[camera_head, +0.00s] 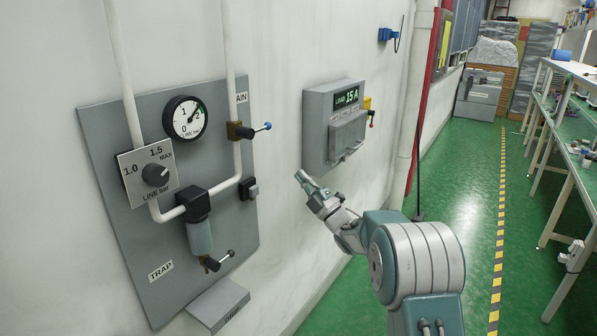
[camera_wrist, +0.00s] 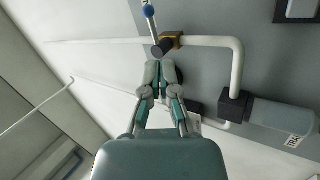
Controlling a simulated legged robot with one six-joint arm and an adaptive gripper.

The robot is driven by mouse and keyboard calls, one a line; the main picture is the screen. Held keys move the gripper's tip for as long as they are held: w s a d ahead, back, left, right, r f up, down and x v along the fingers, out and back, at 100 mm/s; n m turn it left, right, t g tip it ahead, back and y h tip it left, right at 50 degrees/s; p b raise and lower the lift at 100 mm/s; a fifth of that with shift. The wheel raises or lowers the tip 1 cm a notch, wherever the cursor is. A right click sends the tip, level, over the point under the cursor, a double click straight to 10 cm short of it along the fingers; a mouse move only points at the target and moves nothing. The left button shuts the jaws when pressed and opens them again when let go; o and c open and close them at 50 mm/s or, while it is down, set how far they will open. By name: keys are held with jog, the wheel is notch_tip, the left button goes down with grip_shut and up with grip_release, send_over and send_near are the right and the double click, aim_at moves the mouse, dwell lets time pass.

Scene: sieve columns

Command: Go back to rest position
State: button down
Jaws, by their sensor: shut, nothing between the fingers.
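My gripper (camera_head: 303,178) is shut and empty in the head view, in the air in front of the white wall, between the grey pipe panel (camera_head: 115,262) and the grey load box (camera_head: 316,125). In the wrist view my gripper (camera_wrist: 160,68) shows its fingers together. Behind the fingertips there is the brass valve (camera_wrist: 171,41) with its blue-tipped lever (camera_wrist: 147,11). I cannot tell the exact gap, but the head view shows the gripper apart from the panel.
The panel carries a gauge (camera_head: 185,117), a knob (camera_head: 156,174) and a trap bowl (camera_head: 199,238). A small grey tray (camera_head: 218,304) juts out below it. A red post (camera_head: 427,85) stands behind the arm. Green floor (camera_head: 470,185) is open to the right, before a workbench (camera_head: 571,70).

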jog(key=s+d+r+m+g+h, duration=0.1)
jog(key=s+d+r+m+h, duration=0.65)
jog(key=s+m+h, duration=0.55)
jog(key=s+f+m+g+h, duration=0.1)
jog(key=s+f+m+g, duration=0.2)
jog(key=s, duration=0.7)
jog(key=s+d+f+m+g+h, duration=0.1)
jog(key=s+f+m+g, duration=0.3)
jog(key=s, duration=0.7)
jog(key=s+d+f+m+g+h, duration=0.1)
jog(key=s+f+m+g, duration=0.2)
jog(key=s+f, duration=0.3)
jog(key=s+g, duration=0.1)
jog(key=s, duration=0.4)
jog(key=shift+s+f+h, duration=0.25)
jog(key=shift+h, duration=0.05)
